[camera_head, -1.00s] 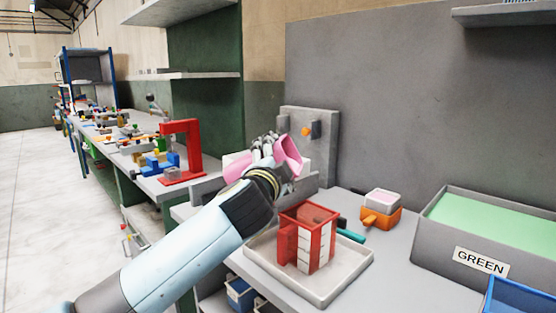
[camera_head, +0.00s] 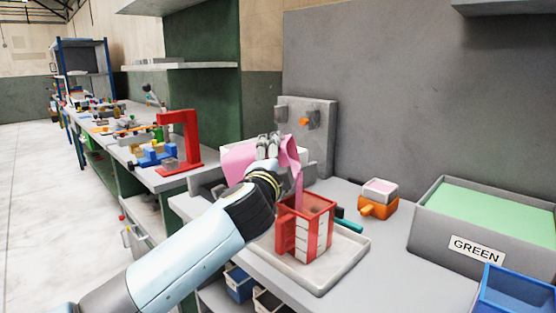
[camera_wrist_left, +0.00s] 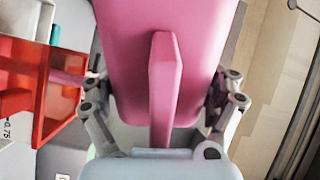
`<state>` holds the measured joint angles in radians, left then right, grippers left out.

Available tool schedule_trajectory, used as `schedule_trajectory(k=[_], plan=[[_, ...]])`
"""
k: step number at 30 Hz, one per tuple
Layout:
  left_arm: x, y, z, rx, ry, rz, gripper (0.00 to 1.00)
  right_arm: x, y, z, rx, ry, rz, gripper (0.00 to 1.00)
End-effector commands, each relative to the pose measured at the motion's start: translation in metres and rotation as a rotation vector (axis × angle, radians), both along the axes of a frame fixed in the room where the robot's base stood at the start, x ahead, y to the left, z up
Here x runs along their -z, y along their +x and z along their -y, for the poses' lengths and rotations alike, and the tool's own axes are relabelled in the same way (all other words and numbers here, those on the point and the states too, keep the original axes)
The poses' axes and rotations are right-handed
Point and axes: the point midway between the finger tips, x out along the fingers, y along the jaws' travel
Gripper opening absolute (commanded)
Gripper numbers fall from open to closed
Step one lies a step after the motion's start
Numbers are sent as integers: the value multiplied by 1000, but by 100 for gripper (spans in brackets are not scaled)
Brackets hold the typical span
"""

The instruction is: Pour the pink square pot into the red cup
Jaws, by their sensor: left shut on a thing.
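My left gripper (camera_head: 268,147) is shut on the pink square pot (camera_head: 290,152) and holds it tilted above the red cup (camera_head: 318,236). A pink stream (camera_head: 299,186) falls from the pot's lower edge into the cup's open top. The cup stands upright on a pale square tray (camera_head: 345,268), has white marks on its side and a handle at the left. In the left wrist view the pot (camera_wrist_left: 190,50) fills the middle, its handle between the fingers, and the red cup (camera_wrist_left: 53,104) is at the left. The level inside the cup is not clear. My right gripper is out of view.
An orange cup with pale pink contents (camera_head: 378,205) stands right of the tray. A grey bin labelled GREEN (camera_head: 430,237) and a blue bin (camera_head: 515,290) are farther right. A teal object (camera_head: 348,227) lies behind the cup. A red press frame (camera_head: 190,140) stands left.

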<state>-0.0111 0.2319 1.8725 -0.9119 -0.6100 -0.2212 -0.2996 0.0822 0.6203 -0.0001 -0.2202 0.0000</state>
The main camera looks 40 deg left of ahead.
Motion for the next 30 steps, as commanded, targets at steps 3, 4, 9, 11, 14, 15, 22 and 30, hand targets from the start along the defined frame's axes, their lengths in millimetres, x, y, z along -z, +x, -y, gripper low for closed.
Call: schedule_trajectory(k=[3, 4, 9, 11, 14, 15, 22, 30], plan=[[3, 0, 1, 0, 23, -13, 50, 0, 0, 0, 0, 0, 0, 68], [4, 0, 1, 0, 28, -16, 50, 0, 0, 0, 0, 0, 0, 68], [7, 1, 2, -1, 58, -31, 50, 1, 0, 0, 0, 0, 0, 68], [8, 1, 2, -1, 69, -36, 50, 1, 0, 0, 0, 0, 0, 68], [10, 1, 3, 0, 87, -45, 50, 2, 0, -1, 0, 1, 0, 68], [11, 2, 3, 0, 93, -48, 50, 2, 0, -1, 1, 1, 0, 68], [16, 2, 4, 0, 135, -70, 50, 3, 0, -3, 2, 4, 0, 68], [20, 3, 6, 0, 191, -100, 50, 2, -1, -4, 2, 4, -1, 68]])
